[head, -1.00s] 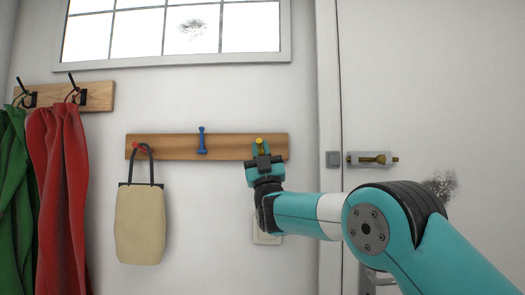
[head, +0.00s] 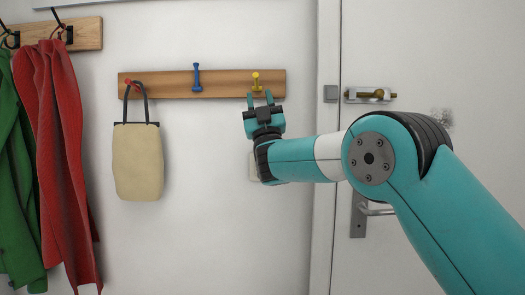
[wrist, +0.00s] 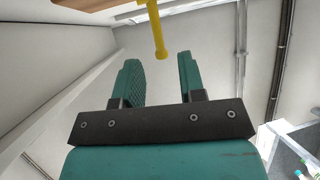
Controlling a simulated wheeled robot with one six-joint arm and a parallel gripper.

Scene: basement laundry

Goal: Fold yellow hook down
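The yellow hook (head: 256,80) is on the right part of the wooden rail (head: 225,88), its round knob showing above its base. It looks shorter in the head view than the upright blue hook (head: 196,77). In the wrist view the yellow hook (wrist: 157,30) hangs into the picture from the top edge, its knob just beyond the gap between my fingertips. My gripper (head: 260,98) is just below the yellow hook, fingers pointing up at the rail's lower edge. In the wrist view the two teal fingers (wrist: 160,72) are apart with nothing between them.
A beige bag (head: 138,163) hangs from the red hook (head: 127,91) at the rail's left end. Red (head: 60,150) and green (head: 20,180) garments hang farther left. A door with a brass bolt (head: 371,95) is on the right. The wall below the rail's middle is clear.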

